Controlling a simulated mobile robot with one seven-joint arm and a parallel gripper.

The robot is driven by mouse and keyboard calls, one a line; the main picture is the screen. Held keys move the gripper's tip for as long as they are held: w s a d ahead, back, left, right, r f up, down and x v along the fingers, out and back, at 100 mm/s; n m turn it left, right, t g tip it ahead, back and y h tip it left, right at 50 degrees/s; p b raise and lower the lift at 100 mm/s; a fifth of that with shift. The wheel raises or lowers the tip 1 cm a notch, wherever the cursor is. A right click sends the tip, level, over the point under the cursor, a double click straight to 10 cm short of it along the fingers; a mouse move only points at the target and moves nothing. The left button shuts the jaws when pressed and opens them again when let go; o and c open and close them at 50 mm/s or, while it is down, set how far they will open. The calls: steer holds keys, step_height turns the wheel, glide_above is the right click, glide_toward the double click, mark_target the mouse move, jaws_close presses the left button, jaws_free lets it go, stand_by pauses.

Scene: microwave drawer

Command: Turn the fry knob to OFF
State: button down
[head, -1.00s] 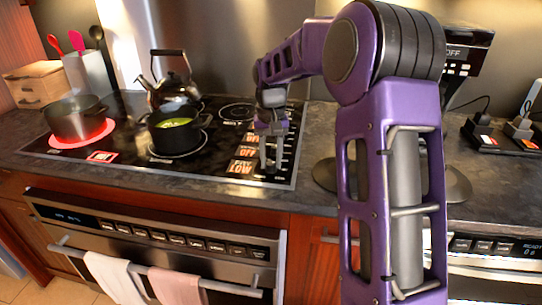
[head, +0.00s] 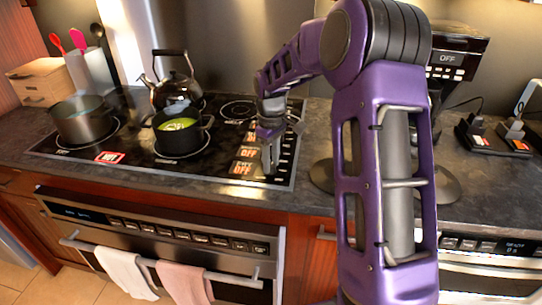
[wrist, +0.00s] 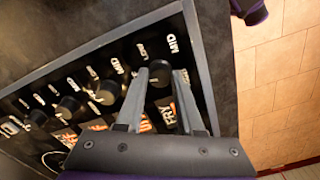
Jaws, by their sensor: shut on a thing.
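The fry knob (wrist: 160,75) is a dark round knob at the near end of the control strip, seen in the wrist view. My gripper (wrist: 160,69) has one finger on either side of it and is shut on it. In the head view, my gripper (head: 268,170) points down at the front right corner of the black cooktop (head: 225,172), and its fingers hide the knob. The orange display label (head: 243,168) beside it reads OFF, with small blurred text above.
Several more knobs (wrist: 68,107) run in a row along the strip. A green-filled pot (head: 181,142), a kettle (head: 176,91) and an empty-looking pot (head: 82,124) stand on the cooktop. A red HOT label (head: 109,158) shows at the front left. A coffee machine (head: 455,65) stands at right.

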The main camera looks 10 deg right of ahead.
steer(key=shift+n+p, duration=0.5)
steer(key=shift+n, duration=0.6)
steer(key=c, duration=0.5)
jaws_free()
steer(key=shift+c, duration=0.2)
step_height(320, 180, up, 18)
steer(key=shift+f+p, duration=0.25)
steer(key=shift+p, duration=0.2)
